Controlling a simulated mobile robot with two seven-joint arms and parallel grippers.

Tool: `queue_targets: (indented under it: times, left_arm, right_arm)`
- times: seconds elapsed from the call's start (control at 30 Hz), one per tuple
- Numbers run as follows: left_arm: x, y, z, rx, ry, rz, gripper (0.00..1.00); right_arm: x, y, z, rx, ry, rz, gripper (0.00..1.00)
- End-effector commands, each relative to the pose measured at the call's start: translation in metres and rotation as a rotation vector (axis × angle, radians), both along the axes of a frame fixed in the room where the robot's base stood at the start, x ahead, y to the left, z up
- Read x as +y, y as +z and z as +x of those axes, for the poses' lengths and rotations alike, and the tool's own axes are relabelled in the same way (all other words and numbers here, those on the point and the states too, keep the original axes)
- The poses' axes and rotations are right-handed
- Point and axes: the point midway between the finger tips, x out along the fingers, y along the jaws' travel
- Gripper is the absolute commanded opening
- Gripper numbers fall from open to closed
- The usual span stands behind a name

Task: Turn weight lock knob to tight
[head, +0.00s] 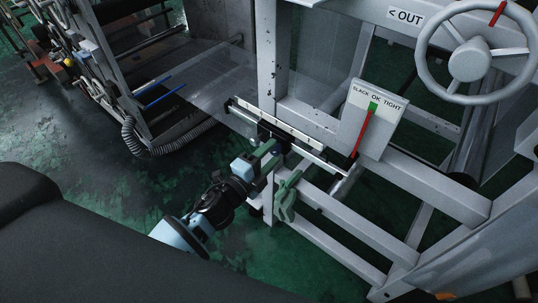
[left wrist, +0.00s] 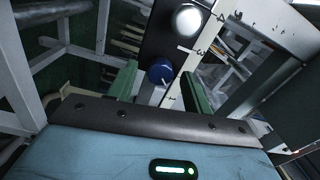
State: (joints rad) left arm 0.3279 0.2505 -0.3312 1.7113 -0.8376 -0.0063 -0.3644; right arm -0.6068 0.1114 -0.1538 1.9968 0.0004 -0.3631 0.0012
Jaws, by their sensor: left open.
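A small dark blue knob (left wrist: 159,73) sits beside a white numbered scale (left wrist: 179,85) in the left wrist view; I take it as the weight lock knob. My left gripper (head: 271,150) is open, its green fingers on either side of the knob in that picture. Whether they touch it I cannot tell. A round whitish part (left wrist: 187,20) sits on a dark plate above the knob. In the head view the gripper is at the dark block below the pale scale bar (head: 278,124), and the knob is hidden. My right gripper is not in view.
A SLACK OK TIGHT sign (head: 377,107) with a red pointer at OK stands right of the gripper. A grey handwheel (head: 469,60) is at upper right. A green piece (head: 286,196) hangs on the white frame (head: 345,217) just below the gripper. Green floor is open at left.

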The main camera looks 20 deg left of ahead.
Motion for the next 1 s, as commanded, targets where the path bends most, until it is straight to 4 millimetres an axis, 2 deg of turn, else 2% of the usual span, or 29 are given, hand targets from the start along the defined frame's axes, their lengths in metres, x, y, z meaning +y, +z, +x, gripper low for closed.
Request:
queue_targets:
  times: [0.17,0.5,0.7,1.0]
  left_arm:
    - [0.006,-0.002,-0.016,0.002,0.001,0.0,0.5]
    - [0.023,-0.005,-0.063,0.004,0.0,0.001,0.5]
    - [0.027,-0.003,-0.073,0.001,0.0,0.001,0.5]
    - [0.027,-0.003,-0.073,0.001,0.0,0.001,0.5]
  right_arm:
    - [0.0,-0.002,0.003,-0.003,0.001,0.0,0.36]
    - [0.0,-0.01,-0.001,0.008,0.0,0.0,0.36]
    - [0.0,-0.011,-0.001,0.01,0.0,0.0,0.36]
    - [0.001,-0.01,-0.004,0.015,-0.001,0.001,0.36]
